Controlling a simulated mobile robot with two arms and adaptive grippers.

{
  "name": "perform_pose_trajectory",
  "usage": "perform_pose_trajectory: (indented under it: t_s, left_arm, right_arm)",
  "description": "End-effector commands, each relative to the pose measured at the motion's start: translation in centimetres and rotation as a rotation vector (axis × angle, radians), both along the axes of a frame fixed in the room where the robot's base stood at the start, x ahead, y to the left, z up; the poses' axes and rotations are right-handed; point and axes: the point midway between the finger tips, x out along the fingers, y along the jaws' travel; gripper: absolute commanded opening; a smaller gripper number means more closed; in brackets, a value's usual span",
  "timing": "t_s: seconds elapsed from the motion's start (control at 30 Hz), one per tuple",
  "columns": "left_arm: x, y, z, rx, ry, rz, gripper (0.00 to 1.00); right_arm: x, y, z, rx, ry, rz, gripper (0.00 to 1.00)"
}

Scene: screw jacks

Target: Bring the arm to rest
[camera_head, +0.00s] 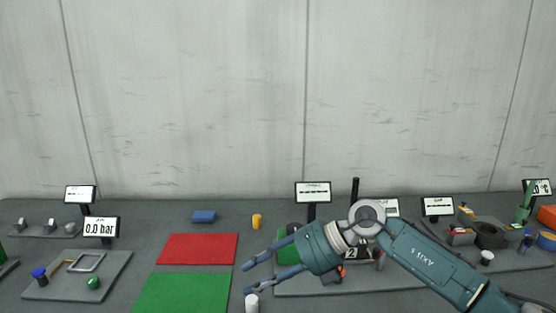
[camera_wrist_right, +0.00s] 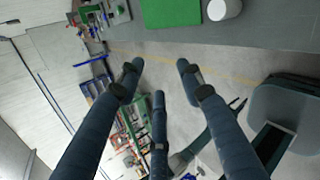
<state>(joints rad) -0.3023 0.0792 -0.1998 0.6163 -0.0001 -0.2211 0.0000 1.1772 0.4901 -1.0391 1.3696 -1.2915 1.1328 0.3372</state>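My right arm (camera_head: 435,262) comes in from the lower right in the head view and reaches left over the table. Its gripper (camera_head: 247,279) points left, with its fingers spread apart and nothing between them. In the right wrist view the fingers (camera_wrist_right: 160,85) are also apart and empty, with floor and shelves far behind them. A white cylinder (camera_head: 252,302) stands just below the fingertips in the head view; it also shows at the top of the wrist view (camera_wrist_right: 222,9). I see no contact between it and the fingers. My left gripper is not in view.
A red mat (camera_head: 198,249) and a green mat (camera_head: 182,293) lie left of the gripper. A blue block (camera_head: 204,216) and a yellow piece (camera_head: 256,221) stand behind. A grey plate (camera_head: 50,287) with fixtures is at left. Displays and crowded fixtures fill the right side, partly behind my arm.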

Motion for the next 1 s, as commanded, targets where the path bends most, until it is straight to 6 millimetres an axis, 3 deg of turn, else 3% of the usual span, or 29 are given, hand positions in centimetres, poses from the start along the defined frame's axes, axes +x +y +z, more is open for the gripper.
perform_pose_trajectory:
  t_s: [0.03,0.1,0.17,0.23,0.3,0.37,0.4,0.47,0.53,0.67,0.8,0.9,1.0]
  left_arm:
    - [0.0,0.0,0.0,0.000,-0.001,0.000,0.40]
    - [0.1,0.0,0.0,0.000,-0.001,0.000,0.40]
    - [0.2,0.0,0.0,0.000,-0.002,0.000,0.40]
    - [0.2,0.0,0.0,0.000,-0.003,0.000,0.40]
    - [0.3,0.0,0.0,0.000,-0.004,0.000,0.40]
    - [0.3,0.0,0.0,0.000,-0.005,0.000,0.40]
    - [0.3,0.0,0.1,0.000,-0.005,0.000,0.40]
    - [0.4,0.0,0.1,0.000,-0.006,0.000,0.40]
    - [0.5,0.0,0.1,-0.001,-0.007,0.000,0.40]
    - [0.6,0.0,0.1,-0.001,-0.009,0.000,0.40]
    - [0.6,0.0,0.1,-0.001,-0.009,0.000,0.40]
    - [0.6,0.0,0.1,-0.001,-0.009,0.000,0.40]
    - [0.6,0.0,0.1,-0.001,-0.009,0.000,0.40]
  right_arm:
    - [-1.6,3.5,1.0,0.159,0.021,-0.006,0.37]
    - [-2.8,7.0,4.2,0.410,0.057,-0.066,0.37]
    - [-3.0,8.3,7.1,0.611,0.103,-0.150,0.37]
    - [-2.4,7.9,10.0,0.827,0.170,-0.282,0.37]
    - [-1.0,5.7,11.7,1.018,0.253,-0.448,0.37]
    - [0.5,2.8,11.8,1.154,0.337,-0.614,0.37]
    - [1.4,0.5,11.2,1.231,0.396,-0.735,0.37]
    - [2.5,-3.4,9.1,1.323,0.492,-0.929,0.37]
    - [3.0,-7.5,5.6,1.383,0.597,-1.143,0.37]
    - [1.5,-13.8,-2.0,1.405,0.775,-1.501,0.37]
    - [-3.2,-18.7,-10.4,1.334,0.957,-1.849,0.37]
    - [-8.0,-21.1,-15.8,1.234,1.082,-2.074,0.37]
    - [-13.1,-22.6,-19.8,1.115,1.186,-2.254,0.37]
